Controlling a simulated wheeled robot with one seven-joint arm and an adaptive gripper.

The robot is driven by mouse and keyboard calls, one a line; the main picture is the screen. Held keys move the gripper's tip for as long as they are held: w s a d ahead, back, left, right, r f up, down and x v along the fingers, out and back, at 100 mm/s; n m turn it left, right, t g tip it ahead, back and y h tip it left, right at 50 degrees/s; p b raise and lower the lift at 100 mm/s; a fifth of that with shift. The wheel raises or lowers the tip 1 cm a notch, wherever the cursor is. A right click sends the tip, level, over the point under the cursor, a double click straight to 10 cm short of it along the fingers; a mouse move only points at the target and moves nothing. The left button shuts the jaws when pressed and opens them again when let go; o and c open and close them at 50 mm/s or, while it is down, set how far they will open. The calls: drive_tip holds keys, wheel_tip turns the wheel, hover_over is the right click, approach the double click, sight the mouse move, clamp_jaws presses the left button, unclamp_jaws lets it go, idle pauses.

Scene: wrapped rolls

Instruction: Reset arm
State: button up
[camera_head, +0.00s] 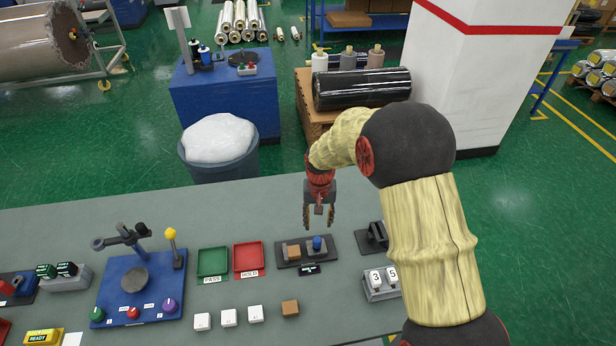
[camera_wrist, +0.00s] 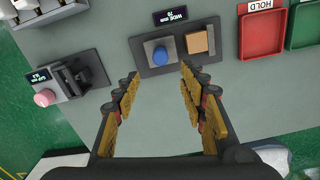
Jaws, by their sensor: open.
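My gripper (camera_head: 319,214) hangs open and empty above the grey workbench, at its far side. In the wrist view my gripper (camera_wrist: 158,85) shows both fingers spread with bare bench between them. Just beyond the fingertips is a black station (camera_head: 283,256) with a brown block (camera_head: 293,251) and a blue knob (camera_head: 318,242). The brown block (camera_wrist: 200,40) and the blue knob (camera_wrist: 160,56) also show in the wrist view, apart from the fingers. My arm comes in from the right and hides part of the bench.
A green tray (camera_head: 212,262) and a red tray (camera_head: 249,258) lie left of the station. White cubes (camera_head: 228,317) and another brown block (camera_head: 290,308) sit near the front. A blue fixture (camera_head: 137,287) stands at left. A bin (camera_head: 218,150) stands behind the bench.

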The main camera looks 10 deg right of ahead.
drive_tip(key=s+d+r+t+b, duration=0.1)
drive_tip(key=s+r+t+b, duration=0.1)
drive_tip(key=s+r+b, duration=0.3)
drive_tip(key=s+d+r+n+t+b, duration=0.1)
drive_tip(key=s+r+b, duration=0.3)
drive_tip(key=s, duration=1)
drive_tip(key=s+d+r+n+t+b, duration=0.1)
drive_tip(key=s+d+r+t+b, duration=0.1)
drive_tip(key=s+r+b, duration=0.3)
drive_tip(key=s+d, duration=0.1)
drive_tip(key=s, duration=0.3)
drive_tip(key=shift+s+r+t+b, duration=0.3)
drive_tip(key=shift+r+b, duration=0.05)
